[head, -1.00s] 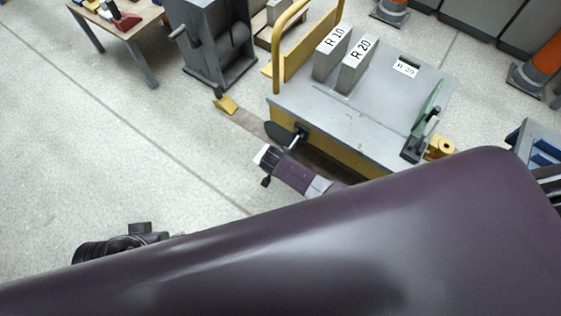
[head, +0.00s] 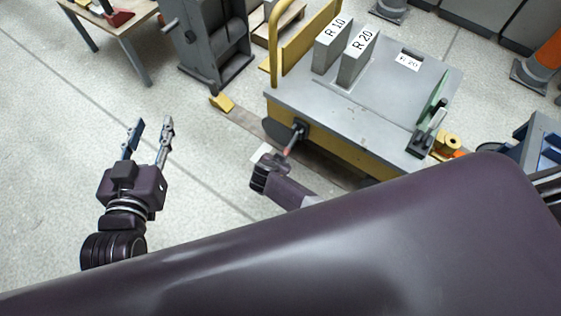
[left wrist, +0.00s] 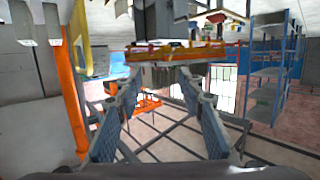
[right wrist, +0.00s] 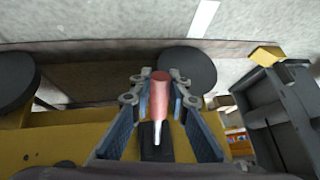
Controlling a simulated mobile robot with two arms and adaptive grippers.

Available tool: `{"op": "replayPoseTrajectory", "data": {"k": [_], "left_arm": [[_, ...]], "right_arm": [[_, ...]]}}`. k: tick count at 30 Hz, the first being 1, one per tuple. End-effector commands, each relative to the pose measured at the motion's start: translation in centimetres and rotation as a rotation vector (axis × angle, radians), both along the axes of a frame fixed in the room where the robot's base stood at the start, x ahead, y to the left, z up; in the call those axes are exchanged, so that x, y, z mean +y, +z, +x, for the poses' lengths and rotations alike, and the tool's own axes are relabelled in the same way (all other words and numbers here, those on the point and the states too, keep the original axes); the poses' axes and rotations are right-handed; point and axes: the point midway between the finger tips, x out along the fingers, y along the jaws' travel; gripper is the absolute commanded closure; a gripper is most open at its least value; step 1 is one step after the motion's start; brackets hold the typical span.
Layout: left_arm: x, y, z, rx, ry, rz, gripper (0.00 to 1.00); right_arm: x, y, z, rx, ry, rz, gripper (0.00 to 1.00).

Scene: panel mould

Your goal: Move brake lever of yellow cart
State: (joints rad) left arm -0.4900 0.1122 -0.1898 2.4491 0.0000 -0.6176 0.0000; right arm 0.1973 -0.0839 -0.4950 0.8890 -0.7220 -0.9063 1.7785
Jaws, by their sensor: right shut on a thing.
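The yellow cart (head: 345,150) has a grey top and stands at the upper right of the head view. Its brake lever (head: 297,137) sticks out from the near-left corner on a dark mount, with a red grip. In the right wrist view the red grip (right wrist: 159,98) lies between the two fingers of my right gripper (right wrist: 160,76), which is shut on it. In the head view the right gripper's fingers are hard to make out beside the lever. My left gripper (head: 152,125) is open and empty above the floor, left of the cart, fingers pointing away from me.
Blocks marked R 10 (head: 333,45) and R 20 (head: 358,58) stand on the cart. A grey machine frame (head: 210,50) and a wooden table (head: 115,30) stand behind at the left. Floor at the left is clear. Dark wheels (right wrist: 187,70) flank the lever.

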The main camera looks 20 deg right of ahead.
Motion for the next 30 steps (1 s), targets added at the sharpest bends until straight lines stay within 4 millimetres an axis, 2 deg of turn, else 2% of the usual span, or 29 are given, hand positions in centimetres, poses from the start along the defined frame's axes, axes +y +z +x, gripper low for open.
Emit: {"op": "replayPoseTrajectory", "data": {"k": [6, 12, 18, 29, 30], "left_arm": [[-0.9, 4.6, 1.0, -0.214, -0.015, -0.054, 0.64], [-1.3, 7.2, 1.1, -0.326, -0.021, -0.083, 0.64], [-1.3, 8.2, 1.0, -0.367, -0.023, -0.093, 0.64], [-1.4, 8.3, 1.0, -0.370, -0.023, -0.094, 0.64], [-1.4, 8.3, 1.0, -0.370, -0.023, -0.094, 0.64]], "right_arm": [[-0.3, -0.6, 0.0, -0.017, -0.003, -0.025, 1.00], [-0.4, -0.7, 0.0, -0.027, -0.002, -0.039, 1.00], [-0.4, -0.7, 0.1, -0.030, -0.002, -0.045, 1.00], [-0.5, -0.7, 0.1, -0.030, -0.002, -0.046, 1.00], [-0.5, -0.7, 0.1, -0.031, -0.002, -0.047, 0.80]]}}
